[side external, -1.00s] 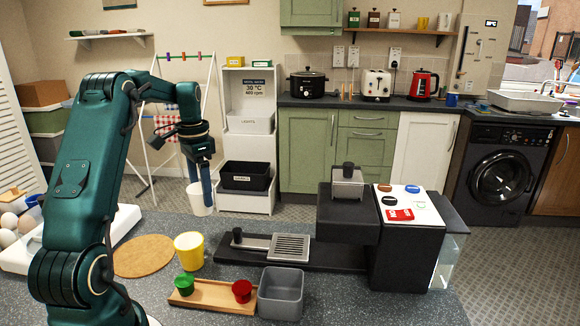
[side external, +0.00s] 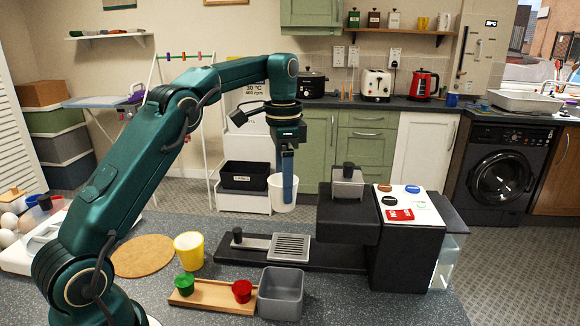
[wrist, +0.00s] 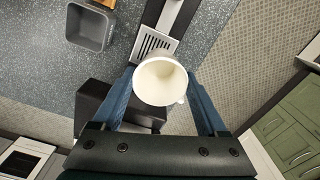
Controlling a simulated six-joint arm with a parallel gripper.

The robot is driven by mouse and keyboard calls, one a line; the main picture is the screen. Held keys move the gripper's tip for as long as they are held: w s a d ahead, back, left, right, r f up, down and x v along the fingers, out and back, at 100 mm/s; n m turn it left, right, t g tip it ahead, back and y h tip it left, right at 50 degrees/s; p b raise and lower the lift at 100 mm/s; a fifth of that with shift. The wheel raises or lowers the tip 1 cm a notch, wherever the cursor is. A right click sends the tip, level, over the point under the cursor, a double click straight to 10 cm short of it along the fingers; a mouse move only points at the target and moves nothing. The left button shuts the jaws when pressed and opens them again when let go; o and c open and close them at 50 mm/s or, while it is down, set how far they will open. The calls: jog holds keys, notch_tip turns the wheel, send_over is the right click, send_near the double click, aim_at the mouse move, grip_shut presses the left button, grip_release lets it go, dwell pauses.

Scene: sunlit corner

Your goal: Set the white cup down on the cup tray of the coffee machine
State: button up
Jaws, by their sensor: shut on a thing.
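My gripper (side external: 285,190) is shut on the white cup (side external: 283,193), which hangs upright in the air. In the wrist view the cup (wrist: 160,82) sits between my two blue fingers, its open mouth facing the camera. The coffee machine (side external: 405,240) stands to the right of the cup in the side view. Its cup tray (side external: 291,247), a slotted metal grate, lies below the cup and is bare. In the wrist view the grate (wrist: 152,44) shows just beyond the cup's rim, partly hidden by it.
A grey bin (side external: 281,293), a wooden board (side external: 214,296) with a green and a red pod, and a yellow cup (side external: 189,250) stand in front and to the left. A round cork mat (side external: 143,256) lies further left. The machine's overhanging head (side external: 346,212) is close right of the cup.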

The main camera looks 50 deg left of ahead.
aim_at(291, 208)
jog(key=shift+w+d+f+m, duration=0.1)
jog(key=shift+d+m, duration=0.05)
jog(key=shift+d, duration=0.3)
jog(key=shift+w+d+f+m, duration=0.1)
jog(key=shift+d+m, duration=0.05)
jog(key=shift+d, duration=0.25)
jog(key=shift+f, duration=3.9)
jog(key=shift+f, duration=0.5)
jog(key=o, duration=1.3)
jog(key=shift+o, duration=0.2)
jog(key=shift+r, duration=0.1)
jog(key=shift+r, duration=3.9)
jog(key=shift+d, duration=0.1)
